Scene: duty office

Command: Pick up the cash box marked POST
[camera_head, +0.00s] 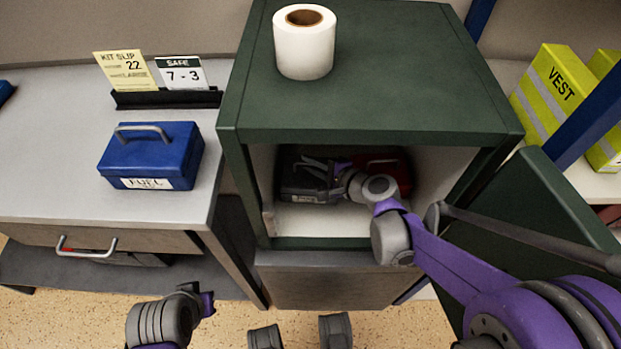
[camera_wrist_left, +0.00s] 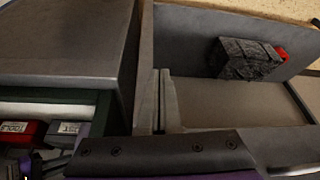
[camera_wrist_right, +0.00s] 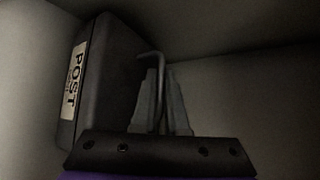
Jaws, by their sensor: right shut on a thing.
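The dark cash box (camera_wrist_right: 100,85) bears a white label reading POST in the right wrist view. In the head view it is the dark grey box (camera_head: 297,186) at the left inside the green safe (camera_head: 375,133), partly hidden by my gripper. My right gripper (camera_head: 322,167) reaches in through the open front. In the right wrist view its fingers (camera_wrist_right: 160,95) are shut on the box's thin bent handle (camera_wrist_right: 158,62). My left gripper (camera_wrist_left: 160,85) is empty, fingers together, outside the safe; its arm shows at the bottom left of the head view.
A red box (camera_head: 392,162) sits beside the dark one, behind my right arm. The open safe door (camera_head: 560,205) is at right. A paper roll (camera_head: 304,50) stands on top. A blue FUEL box (camera_head: 152,155) and a SAFE 7-3 card (camera_head: 181,73) are on the left desk.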

